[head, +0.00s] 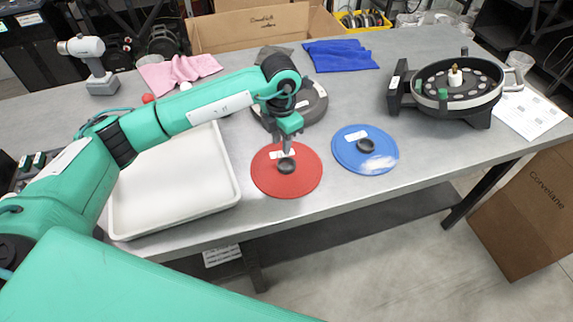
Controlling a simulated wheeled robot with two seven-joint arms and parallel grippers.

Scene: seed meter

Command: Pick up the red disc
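The red disc (300,181) lies flat on the grey table, with a dark round knob (286,166) at its middle and a white label near its back edge. My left gripper (287,150) points down just above the knob and partly covers the label. Whether its fingers are open or touch the knob is too small to tell. My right gripper is not in view.
A blue disc (351,153) with a dark knob lies just right of the red one. A white tray (228,190) is close on the left. A dark round part (313,107) lies behind. The seed meter (462,103) stands at the right. Bare table (425,155) lies between.

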